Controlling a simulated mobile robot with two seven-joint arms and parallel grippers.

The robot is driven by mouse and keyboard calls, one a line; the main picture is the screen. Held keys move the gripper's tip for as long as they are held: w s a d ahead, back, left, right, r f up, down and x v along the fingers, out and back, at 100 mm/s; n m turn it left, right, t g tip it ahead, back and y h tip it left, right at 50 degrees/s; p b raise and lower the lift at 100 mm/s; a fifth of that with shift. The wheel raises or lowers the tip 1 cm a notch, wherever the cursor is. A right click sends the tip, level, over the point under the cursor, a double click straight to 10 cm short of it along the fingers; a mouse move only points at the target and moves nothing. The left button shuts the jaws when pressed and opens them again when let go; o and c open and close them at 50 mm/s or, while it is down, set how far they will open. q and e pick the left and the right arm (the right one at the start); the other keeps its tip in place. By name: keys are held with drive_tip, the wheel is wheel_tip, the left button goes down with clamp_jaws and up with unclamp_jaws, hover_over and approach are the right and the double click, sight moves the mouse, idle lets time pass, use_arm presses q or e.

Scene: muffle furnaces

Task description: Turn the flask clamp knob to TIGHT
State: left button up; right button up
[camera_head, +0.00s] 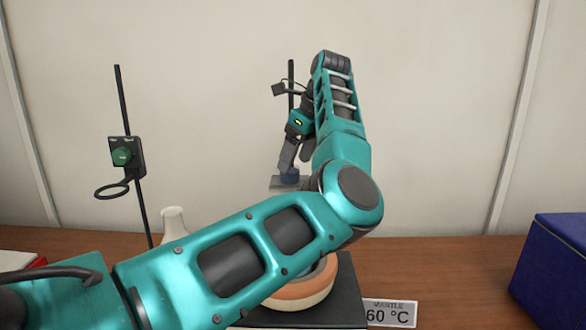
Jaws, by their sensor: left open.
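My left arm comes in from the left, crosses the front of the bench and bends up at the right. My left gripper (296,155) is open, its fingers pointing down. Just below the fingertips is a small dark blue knob-like part (289,174) above a grey plate (284,184); I cannot tell whether the fingers touch it. A thin rod (291,75) rises behind the gripper. The TIGHT marking is not readable. My right gripper is not in view.
A pale flask-like neck (172,218) stands behind my forearm. A round orange-and-white device (305,290) on a dark base is partly hidden under the arm. A 60 °C sign (390,314) and a blue box (555,262) are at the right.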

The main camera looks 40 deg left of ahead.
sight(293, 171)
use_arm(q)
drive_tip(key=shift+x, duration=1.5)
drive_tip(key=c, duration=1.1)
